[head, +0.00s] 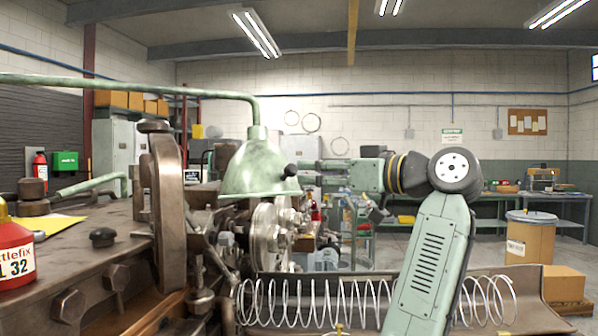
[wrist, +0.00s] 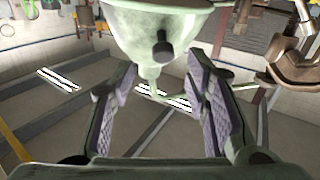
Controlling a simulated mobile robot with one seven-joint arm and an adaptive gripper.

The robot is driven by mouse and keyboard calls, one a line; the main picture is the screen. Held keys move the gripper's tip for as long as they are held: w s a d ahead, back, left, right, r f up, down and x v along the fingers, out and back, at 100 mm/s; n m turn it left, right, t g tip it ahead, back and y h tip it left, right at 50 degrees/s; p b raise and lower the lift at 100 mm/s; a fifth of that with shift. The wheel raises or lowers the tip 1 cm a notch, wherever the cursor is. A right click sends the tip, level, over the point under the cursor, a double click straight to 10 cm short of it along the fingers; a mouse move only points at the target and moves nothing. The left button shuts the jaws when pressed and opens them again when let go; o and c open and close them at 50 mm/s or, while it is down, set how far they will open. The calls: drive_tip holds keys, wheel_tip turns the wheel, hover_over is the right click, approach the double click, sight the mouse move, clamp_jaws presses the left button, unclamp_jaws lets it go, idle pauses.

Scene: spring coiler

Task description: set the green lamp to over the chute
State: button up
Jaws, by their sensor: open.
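The green lamp (head: 256,168) has a bell-shaped shade and hangs from a green pipe arm coming in from the left. In the head view it is over the coiling machine, left of most of the chute. A dark knob (head: 290,170) sticks out of its right side; the knob (wrist: 162,50) faces the wrist camera. My gripper (head: 307,166) is open just right of the shade, with its fingers pointing at it. In the wrist view the lamp shade (wrist: 150,20) lies between and beyond the fingertips. The brown chute (head: 530,288) holds a long wire spring (head: 310,300) below my arm.
The brown machine (head: 100,245) fills the left, with a curved upright lever (head: 167,205) and a red bottle (head: 14,250) on it. A drum (head: 530,240) and a cardboard box (head: 565,284) stand at right. Green workbenches (head: 485,200) line the back wall.

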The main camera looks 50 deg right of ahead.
drive_tip(key=s, duration=0.4)
drive_tip(key=shift+s, duration=0.15)
drive_tip(key=shift+s, duration=0.1)
idle(0.4)
